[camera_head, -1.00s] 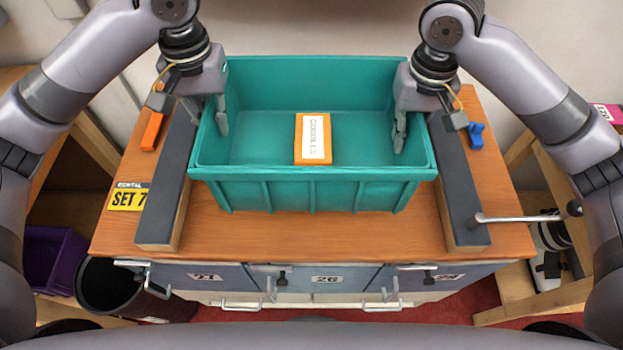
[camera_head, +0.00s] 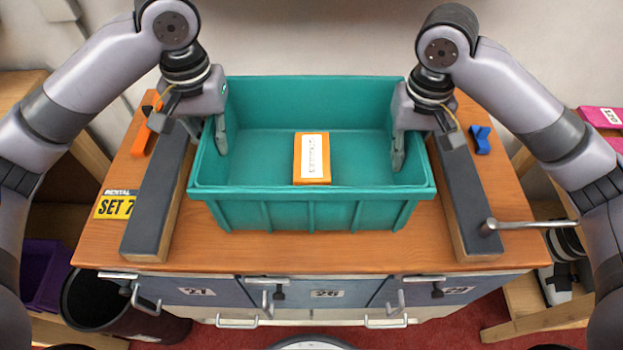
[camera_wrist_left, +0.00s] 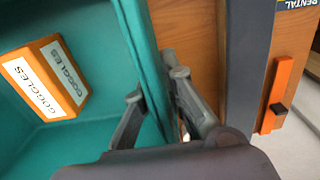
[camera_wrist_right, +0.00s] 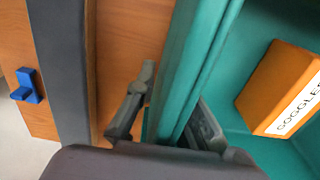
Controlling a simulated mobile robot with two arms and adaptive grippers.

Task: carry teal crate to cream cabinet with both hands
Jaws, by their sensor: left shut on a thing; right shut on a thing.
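The teal crate (camera_head: 311,213) sits upright between two dark-topped rails over the wooden bench top. Inside it lies an orange box labelled GOGGLES (camera_head: 312,158). My left gripper (camera_head: 209,138) is shut on the crate's left wall, one finger inside and one outside; the left wrist view shows the same wall (camera_wrist_left: 143,55) between the fingers. My right gripper (camera_head: 411,150) is shut on the right wall (camera_wrist_right: 190,70) in the same way. I cannot tell whether the crate's base touches the bench. A cream cabinet cannot be clearly made out.
The left rail (camera_head: 158,200) and right rail (camera_head: 465,200) flank the crate. A metal lever (camera_head: 515,224) juts out right. A dark bin (camera_head: 115,305) stands left.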

